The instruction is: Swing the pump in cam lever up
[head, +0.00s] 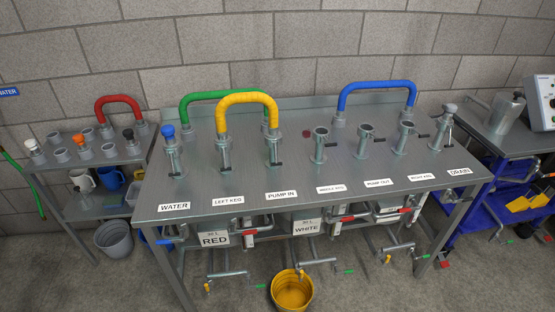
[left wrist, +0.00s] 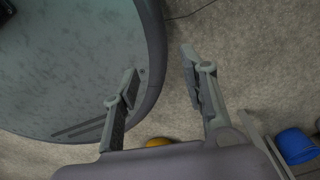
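The pump-in port (head: 273,150) stands on the steel bench behind its "PUMP IN" label (head: 281,195). One end of the yellow hose (head: 247,98) sits on this port; the other end is on the left keg port (head: 224,152). The pump-in cam lever (head: 278,164) is a small dark handle low on the port, sticking out to the right; its exact angle is too small to tell. My left gripper (left wrist: 160,64) shows only in the left wrist view, open and empty, over the floor beside my round base, away from the bench. My right gripper is not in view.
Several open ports, such as the middle keg port (head: 319,143), stand right of pump in, with dark side levers. A green hose (head: 190,100) and a blue hose (head: 375,88) arch behind. A yellow bucket (head: 292,292) is on the floor. The bench front strip is clear.

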